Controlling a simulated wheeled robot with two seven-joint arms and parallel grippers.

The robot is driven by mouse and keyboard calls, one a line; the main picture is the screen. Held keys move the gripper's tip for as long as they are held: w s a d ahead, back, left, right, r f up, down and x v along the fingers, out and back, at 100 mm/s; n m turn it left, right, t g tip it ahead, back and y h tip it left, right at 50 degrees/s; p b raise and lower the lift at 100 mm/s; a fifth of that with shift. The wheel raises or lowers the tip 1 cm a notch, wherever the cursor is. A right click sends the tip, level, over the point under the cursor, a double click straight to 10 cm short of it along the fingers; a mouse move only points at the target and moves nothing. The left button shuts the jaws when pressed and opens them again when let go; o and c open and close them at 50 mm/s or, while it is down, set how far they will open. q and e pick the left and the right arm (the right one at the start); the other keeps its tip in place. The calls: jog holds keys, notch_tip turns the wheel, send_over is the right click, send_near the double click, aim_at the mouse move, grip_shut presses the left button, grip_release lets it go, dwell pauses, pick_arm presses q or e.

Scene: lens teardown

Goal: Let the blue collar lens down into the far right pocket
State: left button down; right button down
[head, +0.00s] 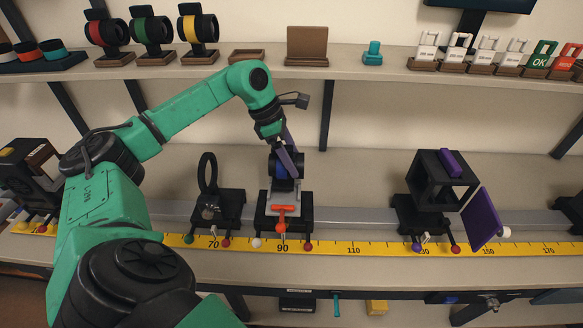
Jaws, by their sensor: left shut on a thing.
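The blue collar lens (279,168) is a dark round barrel with a blue band. It stands at the carriage (277,212) near the 90 mark of the rail. My left gripper (290,160) reaches down from above and is shut on the lens, partly covering it. I cannot tell whether the lens still touches the carriage. My right gripper is out of view.
A ring mount (207,175) stands close left of the carriage. A black frame with purple parts (435,187) stands to the right. The upper shelf (345,67) edge overhangs behind. A brown stand (307,43) and a teal knob (373,54) are on it.

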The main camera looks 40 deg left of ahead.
pick_arm(q)
notch_tip(320, 180, down, 3)
jog(key=shift+p, duration=0.35)
jog(key=shift+f, duration=0.35)
grip_release()
jog(key=shift+r+b, duration=0.1)
jog(key=shift+b, duration=0.2)
jog(key=b+v, duration=0.1)
jog(key=v, duration=0.1)
jog(key=b+v, duration=0.1)
jog(key=v, duration=0.2)
jog(key=shift+a, duration=0.25)
jog(key=p+v, duration=0.1)
jog(key=v, duration=0.8)
jog(key=shift+r, duration=0.2)
jog(key=shift+f, duration=0.1)
